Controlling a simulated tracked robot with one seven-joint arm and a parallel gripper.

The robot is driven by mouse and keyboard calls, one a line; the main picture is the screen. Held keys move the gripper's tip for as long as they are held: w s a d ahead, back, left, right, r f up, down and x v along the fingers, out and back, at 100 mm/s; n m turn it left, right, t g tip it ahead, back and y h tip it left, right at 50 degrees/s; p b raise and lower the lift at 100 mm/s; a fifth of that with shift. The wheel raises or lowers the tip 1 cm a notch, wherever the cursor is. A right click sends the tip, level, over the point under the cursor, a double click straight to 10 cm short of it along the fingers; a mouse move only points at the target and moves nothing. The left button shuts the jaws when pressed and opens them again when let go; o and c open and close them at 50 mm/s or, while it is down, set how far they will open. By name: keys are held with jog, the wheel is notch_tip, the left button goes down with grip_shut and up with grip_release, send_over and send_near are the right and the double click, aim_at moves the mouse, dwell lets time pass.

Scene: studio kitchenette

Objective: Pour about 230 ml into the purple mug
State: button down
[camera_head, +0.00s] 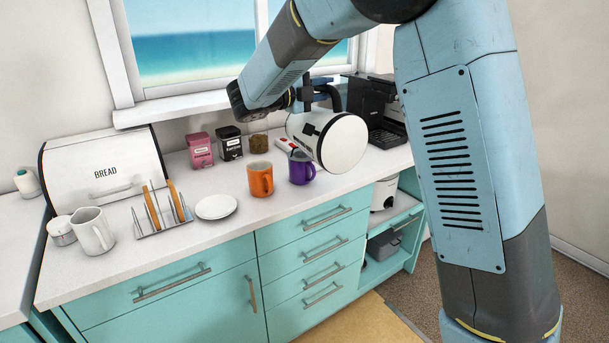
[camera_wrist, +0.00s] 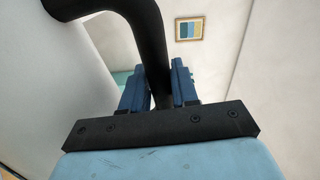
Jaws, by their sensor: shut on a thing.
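The purple mug (camera_head: 301,170) stands on the white counter, to the right of the orange mug. My gripper (camera_head: 308,92) is shut on the black handle of a white kettle (camera_head: 343,143). The kettle is tilted onto its side above the counter, its round end facing the head camera, partly over and to the right of the purple mug. In the wrist view my gripper (camera_wrist: 160,88) has its blue fingers on either side of the black handle (camera_wrist: 150,30). Whether liquid flows, and the inside of the mug, I cannot tell.
An orange mug (camera_head: 260,179) stands close to the left of the purple mug. Behind are a pink tin (camera_head: 200,150), a black tin (camera_head: 230,143) and a brown jar (camera_head: 258,143). A black coffee machine (camera_head: 378,108) stands at the right. A white plate (camera_head: 216,207) and toast rack (camera_head: 163,222) are to the left.

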aim_at(342, 113)
jog(key=shift+w+a+r, duration=0.2)
jog(key=shift+w, duration=0.1)
jog(key=s+d, duration=0.1)
jog(key=s+f+m, duration=0.1)
jog(key=s+d+f+m, duration=0.1)
jog(key=s, duration=0.1)
jog(key=shift+d+f, duration=0.2)
jog(key=shift+d, duration=0.1)
jog(key=shift+s+d+f+m+b, duration=0.25)
jog(key=shift+s+d+f+m, duration=0.3)
jog(key=shift+s+f, duration=0.3)
jog(key=shift+s+d+f+m+b, duration=0.25)
jog(key=shift+s+d+f+m, duration=0.3)
jog(key=shift+f, duration=0.35)
jog(key=shift+s+d+f, duration=0.15)
jog(key=shift+s+f, duration=0.2)
jog(key=shift+f, duration=0.1)
